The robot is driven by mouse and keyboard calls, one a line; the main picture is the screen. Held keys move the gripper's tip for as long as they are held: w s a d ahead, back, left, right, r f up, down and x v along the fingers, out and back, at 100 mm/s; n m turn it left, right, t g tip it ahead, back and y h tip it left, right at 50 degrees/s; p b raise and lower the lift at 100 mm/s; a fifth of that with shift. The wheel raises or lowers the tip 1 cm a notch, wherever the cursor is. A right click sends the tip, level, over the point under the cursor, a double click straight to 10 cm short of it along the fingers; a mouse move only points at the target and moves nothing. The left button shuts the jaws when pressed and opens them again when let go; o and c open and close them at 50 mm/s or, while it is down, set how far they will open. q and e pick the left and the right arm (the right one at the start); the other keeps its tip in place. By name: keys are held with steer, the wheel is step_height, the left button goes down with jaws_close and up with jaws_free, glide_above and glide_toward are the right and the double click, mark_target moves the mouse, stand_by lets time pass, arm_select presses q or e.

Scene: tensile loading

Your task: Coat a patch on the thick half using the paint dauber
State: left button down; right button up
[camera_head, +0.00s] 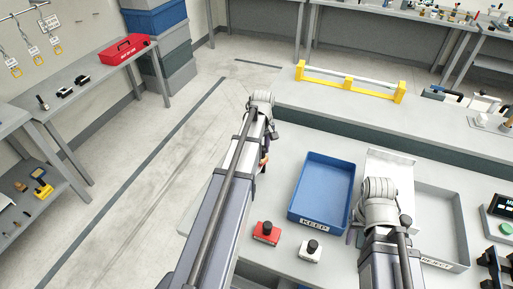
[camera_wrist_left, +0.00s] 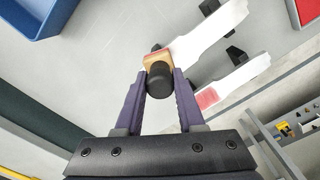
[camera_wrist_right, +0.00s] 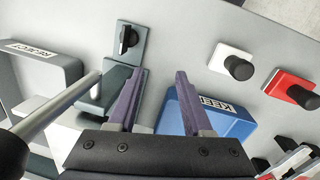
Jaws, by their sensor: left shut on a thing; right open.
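My left gripper (camera_wrist_left: 162,77) is shut on a dauber with a black knob (camera_wrist_left: 160,82) and a tan-red block (camera_wrist_left: 156,61). The block is over the near wide end of a white dogbone specimen (camera_wrist_left: 210,38); whether it touches cannot be told. A second white specimen (camera_wrist_left: 235,82) lies beside it, with a red patch (camera_wrist_left: 207,98) on its near end. In the head view my left arm largely hides these. My right gripper (camera_wrist_right: 157,88) is open and empty, above the table near the blue bin.
A blue KEEP bin (camera_head: 294,212) and a grey REJECT bin (camera_head: 463,222) stand on the table. A red block (camera_head: 266,235) and a white block (camera_head: 309,254), both black-knobbed, sit in front of the blue bin. A yellow-ended rack (camera_head: 398,92) stands behind.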

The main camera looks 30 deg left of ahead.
arm_select(q)
steer(key=shift+d, duration=0.4)
steer(key=shift+s+r, duration=0.1)
steer(key=shift+s, duration=0.45)
steer(key=shift+s+a, duration=0.15)
steer(key=shift+a, duration=0.85)
steer(key=shift+s+a, duration=0.1)
steer(key=shift+a, duration=0.9)
steer(key=shift+f, duration=0.2)
steer(key=shift+d+r, duration=0.1)
steer(key=shift+w+d, duration=0.15)
steer(key=shift+d, duration=0.85)
steer(key=shift+w+d, duration=0.15)
steer(key=shift+d, duration=0.85)
